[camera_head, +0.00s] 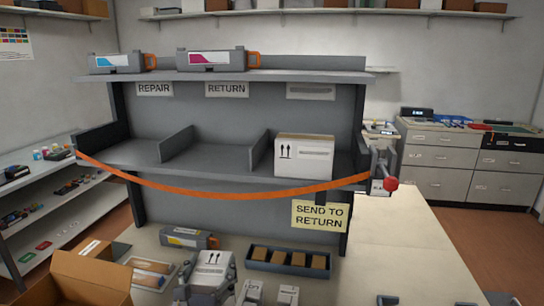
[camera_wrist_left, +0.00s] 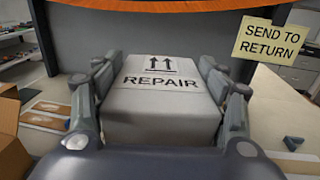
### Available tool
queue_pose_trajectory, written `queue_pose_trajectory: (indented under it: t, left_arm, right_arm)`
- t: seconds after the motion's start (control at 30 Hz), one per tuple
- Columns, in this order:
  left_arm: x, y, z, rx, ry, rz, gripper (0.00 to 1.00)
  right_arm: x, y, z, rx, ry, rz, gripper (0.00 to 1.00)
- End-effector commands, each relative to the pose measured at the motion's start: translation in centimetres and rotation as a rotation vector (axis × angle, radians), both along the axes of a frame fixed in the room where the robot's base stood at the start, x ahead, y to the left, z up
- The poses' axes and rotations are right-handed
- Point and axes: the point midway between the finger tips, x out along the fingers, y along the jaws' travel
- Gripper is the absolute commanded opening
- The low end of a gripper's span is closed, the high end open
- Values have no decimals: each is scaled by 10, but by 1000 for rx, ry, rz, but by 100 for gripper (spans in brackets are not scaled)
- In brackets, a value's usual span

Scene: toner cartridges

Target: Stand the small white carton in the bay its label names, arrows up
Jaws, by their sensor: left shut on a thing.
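My left gripper (camera_head: 210,283) is shut on a small white carton (camera_head: 213,263), low in front of the shelf. In the left wrist view the carton (camera_wrist_left: 162,100) sits between both fingers, with two arrows above the word REPAIR. The arrows point away from my wrist, toward the shelf. The grey shelf has a left bay (camera_head: 138,152) under a REPAIR sign (camera_head: 155,89) and a middle bay (camera_head: 212,158) under a RETURN sign (camera_head: 227,90); both look empty. An orange strap (camera_head: 210,194) sags across the shelf front. My right gripper is not in view.
A larger white carton (camera_head: 304,156) stands in the right bay, arrows up; that bay's sign (camera_head: 311,92) is unreadable. A yellow SEND TO RETURN note (camera_head: 319,215) hangs below. A blue tray (camera_head: 287,261), a grey cartridge (camera_head: 189,238) and an open brown box (camera_head: 92,277) crowd the table.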

Motion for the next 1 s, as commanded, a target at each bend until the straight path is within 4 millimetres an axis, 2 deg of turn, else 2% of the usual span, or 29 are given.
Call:
queue_pose_trajectory:
  t: [0.17, 0.4, 0.7, 0.73, 0.8, 1.0]
  left_arm:
    - [-27, 8, -10, -10, 2, 8, 4]
    - [-85, 27, -24, -11, 4, 34, 4]
    - [-146, 52, -21, 16, -1, 72, 4]
    - [-150, 54, -21, 20, -1, 75, 4]
    - [-147, 53, -38, 20, -6, 74, 4]
    - [-147, 53, -48, 19, -5, 74, 4]
  right_arm:
    - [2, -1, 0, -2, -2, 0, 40]
    - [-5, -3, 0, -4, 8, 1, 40]
    - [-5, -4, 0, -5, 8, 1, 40]
    - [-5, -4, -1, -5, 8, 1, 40]
    - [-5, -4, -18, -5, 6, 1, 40]
    - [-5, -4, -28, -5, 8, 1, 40]
